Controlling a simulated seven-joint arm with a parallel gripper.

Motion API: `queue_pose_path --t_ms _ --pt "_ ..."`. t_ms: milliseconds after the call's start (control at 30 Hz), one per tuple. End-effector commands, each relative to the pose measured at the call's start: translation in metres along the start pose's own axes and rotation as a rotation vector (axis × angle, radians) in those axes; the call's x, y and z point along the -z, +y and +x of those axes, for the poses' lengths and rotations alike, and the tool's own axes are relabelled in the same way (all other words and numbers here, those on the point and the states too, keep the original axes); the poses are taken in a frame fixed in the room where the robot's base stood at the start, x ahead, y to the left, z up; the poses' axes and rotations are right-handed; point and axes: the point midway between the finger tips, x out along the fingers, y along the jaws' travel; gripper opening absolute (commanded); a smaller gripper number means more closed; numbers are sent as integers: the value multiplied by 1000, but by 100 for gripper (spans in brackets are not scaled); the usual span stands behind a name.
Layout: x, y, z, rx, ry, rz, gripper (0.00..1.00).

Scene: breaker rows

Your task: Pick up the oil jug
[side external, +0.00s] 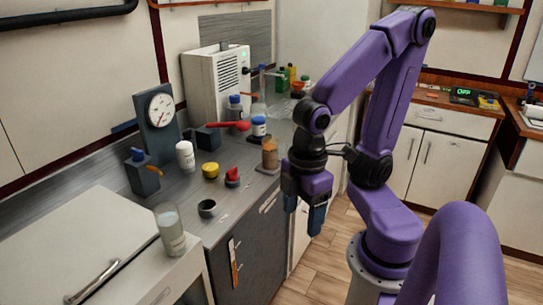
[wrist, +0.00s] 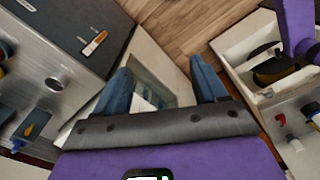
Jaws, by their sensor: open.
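No item is clearly recognisable as the oil jug. An amber-brown bottle (side external: 269,155) stands upright near the front edge of the grey counter in the side view, but I cannot tell whether it is the jug. My gripper (side external: 304,207) hangs fingers down, to the right of this bottle and apart from it, beyond the counter's front edge. In the wrist view my gripper (wrist: 163,88) has its two blue fingers wide apart, with nothing held between them.
The grey counter (side external: 235,197) holds a dial gauge (side external: 160,108), a white bottle (side external: 185,156), a yellow-topped item (side external: 210,170), a red-topped item (side external: 232,177) and a dark cup (side external: 207,208). A glass jar (side external: 170,230) stands at front left. The wooden floor (side external: 330,225) is clear.

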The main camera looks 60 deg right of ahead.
Motion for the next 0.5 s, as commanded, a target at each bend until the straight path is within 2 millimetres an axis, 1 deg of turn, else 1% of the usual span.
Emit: queue_pose_path --t_ms 67,167,267,367,400,467,500 --pt "11 13 -4 -2 0 78 72" --pt "26 38 -10 -5 -3 213 72" --pt "39 69 -16 -9 -5 358 72" --pt "47 102 -21 -12 -6 502 72" --pt "49 117 -23 -13 -6 561 72" --pt "50 138 -26 -14 -8 647 72" --pt "50 153 -27 -15 -9 703 72"
